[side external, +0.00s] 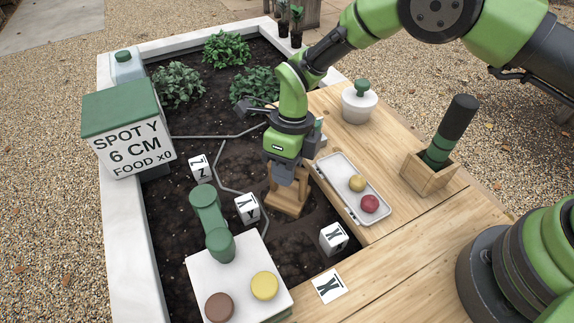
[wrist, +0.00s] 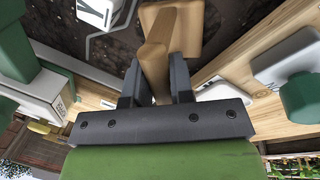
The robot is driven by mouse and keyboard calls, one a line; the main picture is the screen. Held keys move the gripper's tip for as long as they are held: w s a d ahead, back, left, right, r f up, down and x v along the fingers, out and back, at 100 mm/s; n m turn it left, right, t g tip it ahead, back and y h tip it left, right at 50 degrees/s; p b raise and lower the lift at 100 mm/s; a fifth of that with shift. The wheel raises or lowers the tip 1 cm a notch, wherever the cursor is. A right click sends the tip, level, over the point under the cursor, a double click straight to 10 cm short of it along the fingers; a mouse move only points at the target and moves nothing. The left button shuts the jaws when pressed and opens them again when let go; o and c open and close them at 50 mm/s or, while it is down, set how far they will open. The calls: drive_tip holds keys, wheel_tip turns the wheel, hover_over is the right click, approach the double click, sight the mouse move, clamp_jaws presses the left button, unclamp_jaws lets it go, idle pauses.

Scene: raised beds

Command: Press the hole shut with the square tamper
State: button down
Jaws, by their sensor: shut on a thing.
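My gripper (side external: 288,172) points down over the dark soil of the raised bed and is shut on the wooden square tamper (side external: 287,203). In the wrist view my gripper (wrist: 156,82) has a finger on each side of the tamper's handle (wrist: 153,55). The tamper's square foot is low at the soil, to the right of the Y cube (side external: 247,208). I cannot tell whether it touches or presses the soil. No open hole shows clearly; the ground under the foot is hidden.
A Z cube (side external: 200,167) and an X cube (side external: 333,238) stand on the soil. A "SPOT Y 6 CM" sign (side external: 130,140) stands left.

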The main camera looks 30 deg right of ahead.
drive_tip(key=shift+f, duration=0.2)
drive_tip(key=shift+r, duration=3.1)
